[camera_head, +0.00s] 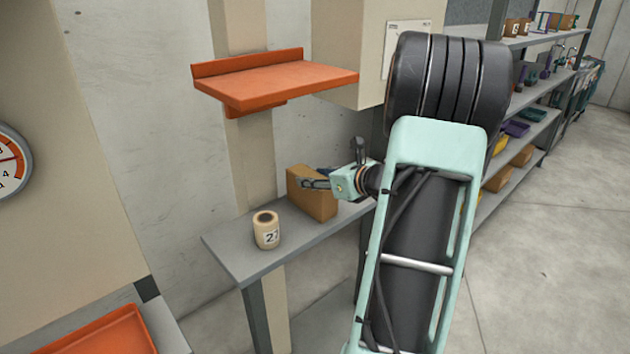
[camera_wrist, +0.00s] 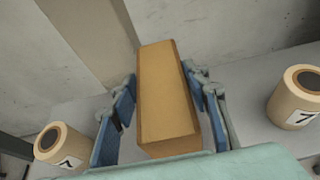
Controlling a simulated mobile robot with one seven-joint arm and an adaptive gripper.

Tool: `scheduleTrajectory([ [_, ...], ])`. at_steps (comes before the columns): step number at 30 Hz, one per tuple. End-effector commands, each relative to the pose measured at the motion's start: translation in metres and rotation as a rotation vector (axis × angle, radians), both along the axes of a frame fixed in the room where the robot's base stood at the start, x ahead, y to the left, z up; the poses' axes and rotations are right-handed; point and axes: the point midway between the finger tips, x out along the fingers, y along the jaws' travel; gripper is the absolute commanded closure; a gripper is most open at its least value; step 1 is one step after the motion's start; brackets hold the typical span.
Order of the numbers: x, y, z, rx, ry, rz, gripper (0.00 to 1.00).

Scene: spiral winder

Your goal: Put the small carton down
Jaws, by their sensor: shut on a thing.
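The small carton (camera_head: 316,206), a plain brown box, is at the grey shelf (camera_head: 235,258) in the head view. My gripper (camera_head: 312,182) reaches it from the right and is shut on it. In the wrist view the small carton (camera_wrist: 165,95) stands between the blue fingers of my gripper (camera_wrist: 160,82), one on each side. Its lower end is hidden by the gripper there. I cannot tell whether its underside touches the shelf or hangs slightly above it.
A cream roll (camera_head: 266,230) stands left of the carton on the shelf. The wrist view shows rolls on both sides, left (camera_wrist: 62,148) and right (camera_wrist: 297,95). An orange shelf (camera_head: 285,82) juts out above. A wall and post stand behind; the shelf's left end is bare.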

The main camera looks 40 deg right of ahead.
Motion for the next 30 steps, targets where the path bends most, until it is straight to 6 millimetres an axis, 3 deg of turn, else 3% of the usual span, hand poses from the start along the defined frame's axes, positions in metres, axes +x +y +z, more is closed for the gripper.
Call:
scheduleTrajectory([
  [5,0.0,0.0,-0.002,-0.001,-0.002,0.0,1.0],
  [6,0.0,0.0,-0.003,0.0,0.0,0.0,0.56],
  [11,0.0,0.0,-0.002,0.0,0.0,0.0,0.4],
  [22,0.0,0.0,0.003,0.0,0.0,0.0,0.4],
  [30,-0.048,-0.005,0.022,-0.003,-0.001,-0.004,0.4],
])
